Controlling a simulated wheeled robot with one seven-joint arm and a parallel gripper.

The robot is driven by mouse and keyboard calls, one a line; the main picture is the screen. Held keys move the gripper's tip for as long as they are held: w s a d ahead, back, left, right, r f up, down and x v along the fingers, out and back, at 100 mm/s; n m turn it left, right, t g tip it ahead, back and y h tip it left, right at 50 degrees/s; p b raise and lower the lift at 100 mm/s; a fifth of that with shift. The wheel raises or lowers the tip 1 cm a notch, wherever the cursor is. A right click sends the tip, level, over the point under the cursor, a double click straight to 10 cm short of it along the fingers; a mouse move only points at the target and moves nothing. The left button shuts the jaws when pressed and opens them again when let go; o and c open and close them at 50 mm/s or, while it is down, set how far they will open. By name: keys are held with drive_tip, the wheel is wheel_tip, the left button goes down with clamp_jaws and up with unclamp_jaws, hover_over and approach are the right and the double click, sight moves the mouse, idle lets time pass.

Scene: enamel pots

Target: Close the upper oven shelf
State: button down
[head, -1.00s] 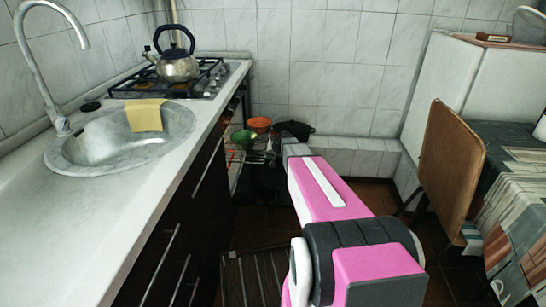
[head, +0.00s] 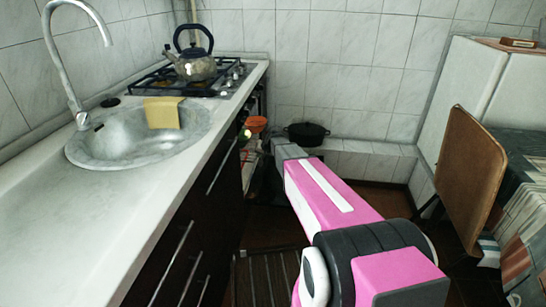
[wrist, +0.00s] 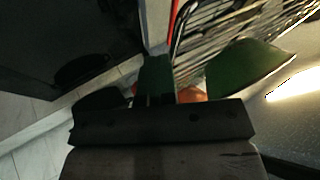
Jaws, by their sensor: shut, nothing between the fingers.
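The oven is under the hob at the end of the counter, mostly hidden by the counter front. Its upper wire shelf (wrist: 215,40) shows in the wrist view, with a green bowl (wrist: 245,68) and part of an orange pot (wrist: 193,95) by it. In the head view the orange pot (head: 254,124) shows past the counter edge, with a sliver of the green bowl (head: 244,134). My gripper (wrist: 156,68) is shut and empty, close to the shelf's bars; I cannot tell whether it touches them.
A black pot (head: 306,134) stands on the tiled ledge at the back. The counter (head: 150,205) with dark drawers runs along the left. A brown chair or board (head: 468,180) stands at the right. A kettle (head: 194,65) is on the hob.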

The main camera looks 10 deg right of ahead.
sight(247, 154)
drive_tip(key=a, duration=0.2)
drive_tip(key=w+a, duration=0.1)
drive_tip(key=a, duration=0.1)
drive_tip(key=w+a, duration=0.1)
drive_tip(key=a, duration=0.1)
drive_tip(key=shift+w+a, duration=0.1)
drive_tip(key=shift+a, duration=0.15)
drive_tip(key=shift+d, duration=0.1)
